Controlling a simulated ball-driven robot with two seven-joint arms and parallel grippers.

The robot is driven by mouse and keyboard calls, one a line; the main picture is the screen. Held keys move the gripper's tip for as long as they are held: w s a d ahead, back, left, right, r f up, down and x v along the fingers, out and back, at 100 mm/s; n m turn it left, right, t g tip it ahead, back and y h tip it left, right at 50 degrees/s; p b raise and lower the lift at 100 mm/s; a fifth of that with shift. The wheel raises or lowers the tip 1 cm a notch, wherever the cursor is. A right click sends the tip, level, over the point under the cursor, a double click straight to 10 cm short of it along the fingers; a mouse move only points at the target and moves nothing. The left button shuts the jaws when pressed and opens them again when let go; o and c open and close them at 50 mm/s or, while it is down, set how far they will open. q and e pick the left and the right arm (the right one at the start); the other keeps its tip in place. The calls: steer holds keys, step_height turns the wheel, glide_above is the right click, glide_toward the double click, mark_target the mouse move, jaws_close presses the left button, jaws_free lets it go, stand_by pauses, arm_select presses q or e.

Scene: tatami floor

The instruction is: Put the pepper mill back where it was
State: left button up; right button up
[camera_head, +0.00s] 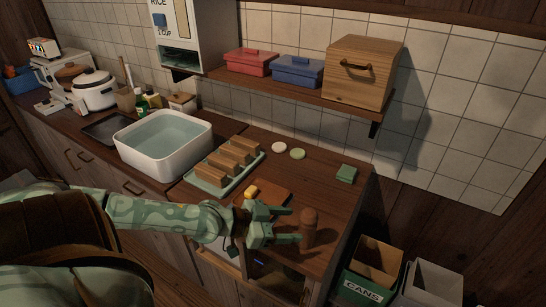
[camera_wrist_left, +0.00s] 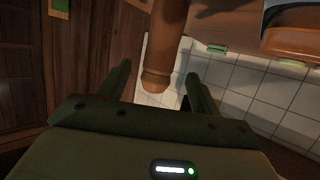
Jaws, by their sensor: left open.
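The pepper mill (camera_head: 309,228) is a brown turned-wood piece with a rounded top, standing upright near the right end of the counter. My left gripper (camera_head: 294,224) is open, with its fingertips close to the mill's left side. In the left wrist view, the mill (camera_wrist_left: 168,45) shows between the two spread fingers of my left gripper (camera_wrist_left: 157,75), rounded end nearest. I cannot tell whether either finger touches it. Its lower part is partly hidden in the head view. My right gripper is not in view.
A cutting board (camera_head: 272,194) with a yellow piece (camera_head: 251,192) lies behind the gripper. A tray (camera_head: 200,180) of wooden blocks and a white water basin (camera_head: 150,158) stand left. Bins (camera_head: 365,288) stand on the floor beyond the counter's right edge. A shelf (camera_head: 300,96) hangs above.

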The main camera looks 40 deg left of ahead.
arm_select(q)
steer(key=p+v, duration=0.1)
steer(key=v, duration=0.3)
steer(key=shift+s, duration=0.1)
stand_by(0.4)
